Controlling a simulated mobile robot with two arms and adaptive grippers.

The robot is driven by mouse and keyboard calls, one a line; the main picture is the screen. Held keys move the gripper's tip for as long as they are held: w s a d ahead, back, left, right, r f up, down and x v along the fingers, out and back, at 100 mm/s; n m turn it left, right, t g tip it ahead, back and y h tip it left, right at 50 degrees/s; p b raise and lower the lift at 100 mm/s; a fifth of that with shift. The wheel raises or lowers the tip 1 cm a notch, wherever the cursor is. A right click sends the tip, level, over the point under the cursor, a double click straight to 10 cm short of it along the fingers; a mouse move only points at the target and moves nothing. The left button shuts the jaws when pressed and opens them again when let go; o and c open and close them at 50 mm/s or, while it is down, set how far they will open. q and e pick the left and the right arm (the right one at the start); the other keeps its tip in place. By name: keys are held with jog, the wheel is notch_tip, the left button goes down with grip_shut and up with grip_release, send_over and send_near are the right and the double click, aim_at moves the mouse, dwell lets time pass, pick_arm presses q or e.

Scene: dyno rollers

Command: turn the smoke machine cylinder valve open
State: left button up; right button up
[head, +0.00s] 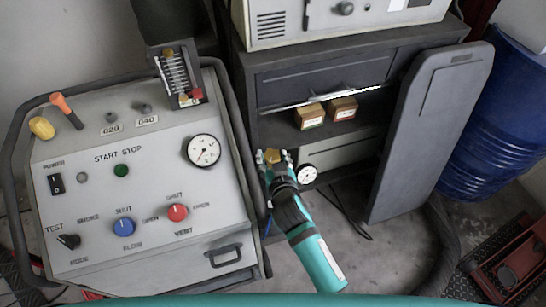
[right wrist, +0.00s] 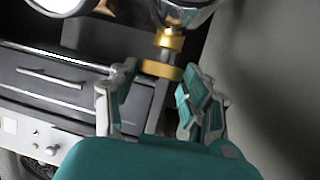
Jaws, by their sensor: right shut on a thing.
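The cylinder valve is a small gold knob (head: 272,156) beside the right side of the smoke machine panel. In the right wrist view the gold knob (right wrist: 162,70) sits below a brass fitting, with a shiny metal part above it. My right gripper (head: 274,158) reaches up from below with one finger on each side of the knob. The cylinder body is mostly hidden. The smoke machine (head: 95,205) has a grey panel with switches and knobs. My left gripper is not in view.
A round gauge (head: 306,174) is close to the right of my right gripper. A dark cabinet (head: 270,60) with small boxes (head: 310,116) on its shelf stands behind. A grey panel (head: 425,130) and a blue drum (head: 500,115) stand on the right. Floor shows below.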

jog(key=shift+w+d+r+n+g+y+p, duration=0.2)
jog(key=shift+n+y+p, duration=0.4)
jog(key=shift+p, duration=0.4)
jog(key=shift+s+d+f+n+g+y+p, duration=0.1)
jog(key=shift+n+g+y+p, duration=0.4)
jog(key=shift+p, duration=0.55)
jog(key=shift+w+d+r+n+g+y+p, duration=0.15)
jog(key=shift+n+y+p, duration=0.5)
jog(key=shift+p, duration=0.35)
jog(key=shift+f+n+g+y+p, duration=0.2)
jog(key=shift+n+g+y+p, duration=0.3)
jog(key=shift+n+y, duration=0.65)
jog(key=shift+g+y, duration=0.25)
jog(key=shift+y, duration=0.05)
jog(key=o, duration=1.2)
jog(key=shift+c, duration=0.2)
